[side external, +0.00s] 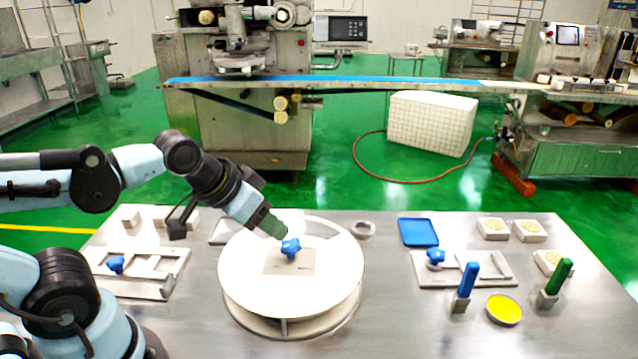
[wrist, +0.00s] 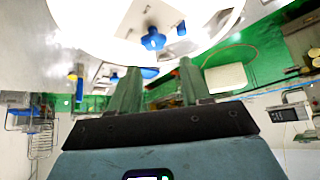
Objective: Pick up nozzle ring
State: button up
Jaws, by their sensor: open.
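A small grey ring (side external: 362,235), which looks like the nozzle ring, lies on the steel table just behind and right of the large white round disc (side external: 245,285). I cannot make the ring out in the wrist view. My gripper (side external: 278,228) has green fingers and is over the back part of the disc, close to a blue star knob (side external: 290,248) and left of the ring. In the wrist view my gripper (wrist: 158,75) has its fingers apart with nothing held between them, and the blue knob (wrist: 152,38) shows beyond the tips.
Left of the disc is a metal plate with a blue knob (side external: 116,265). On the right are a blue tray (side external: 418,232), another knobbed plate (side external: 480,278), upright blue (side external: 468,280) and green (side external: 561,275) handles, a yellow dish (side external: 503,310) and several pale blocks. The table's front right is bare.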

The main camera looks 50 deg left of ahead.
jog(key=w+r+g, duration=0.2)
jog(key=w+r, duration=0.2)
jog(key=w, duration=0.1)
jog(key=n+g, duration=0.4)
jog(key=g, duration=0.1)
send_over(355, 224)
jog(key=f, duration=1.2)
jog(key=shift+s+a+f, duration=0.1)
jog(key=shift+a+f, duration=0.1)
jog(key=shift+d+f, duration=0.15)
jog(key=shift+f, duration=2.55)
jog(key=shift+c, duration=0.2)
